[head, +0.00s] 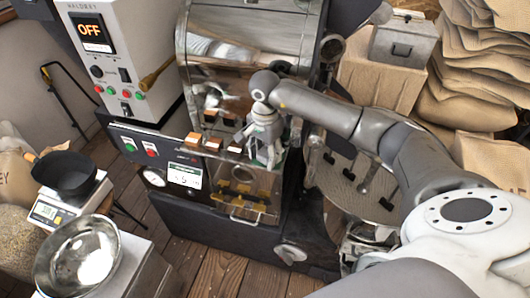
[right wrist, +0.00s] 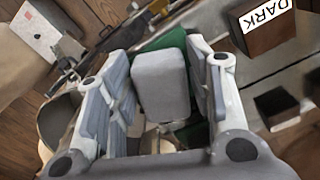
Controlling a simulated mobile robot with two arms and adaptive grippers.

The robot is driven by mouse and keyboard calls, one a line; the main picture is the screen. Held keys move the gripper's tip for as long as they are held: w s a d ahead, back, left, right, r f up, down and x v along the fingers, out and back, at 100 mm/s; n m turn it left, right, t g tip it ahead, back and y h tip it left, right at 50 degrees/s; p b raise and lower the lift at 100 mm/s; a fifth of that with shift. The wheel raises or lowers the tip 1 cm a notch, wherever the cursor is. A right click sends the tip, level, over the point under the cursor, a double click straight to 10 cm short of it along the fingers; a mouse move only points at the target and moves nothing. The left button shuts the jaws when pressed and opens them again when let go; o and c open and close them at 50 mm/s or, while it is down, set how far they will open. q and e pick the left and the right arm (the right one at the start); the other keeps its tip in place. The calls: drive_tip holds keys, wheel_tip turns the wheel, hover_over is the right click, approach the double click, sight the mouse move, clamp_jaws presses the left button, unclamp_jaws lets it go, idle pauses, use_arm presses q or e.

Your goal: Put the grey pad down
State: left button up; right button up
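In the right wrist view a grey pad (right wrist: 160,85), a rounded block, sits between the two fingers of my right gripper (right wrist: 165,95). The fingers appear to touch it on both sides. Something green (right wrist: 196,44) shows behind and below the pad; I cannot tell what it is. In the head view my right gripper (head: 263,147) is over the front ledge of the roasting machine, at the right end of a row of small blocks. The pad is hard to make out there. I cannot tell whether it touches the surface below. My left gripper is not in view.
Small wooden blocks (head: 213,144) stand on the ledge left of the gripper; one block (right wrist: 262,28) reads DARK in the wrist view. The round cooling tray (head: 345,190) is to the right. A black pan (head: 64,174) on a scale and a metal bowl (head: 78,257) stand at left.

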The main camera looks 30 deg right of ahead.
sight(265, 153)
drive_tip(key=shift+o, duration=0.6)
drive_tip(key=shift+r, duration=0.15)
wheel_tip(265, 153, up, 12)
drive_tip(key=b, duration=0.2)
drive_tip(key=shift+b, duration=0.3)
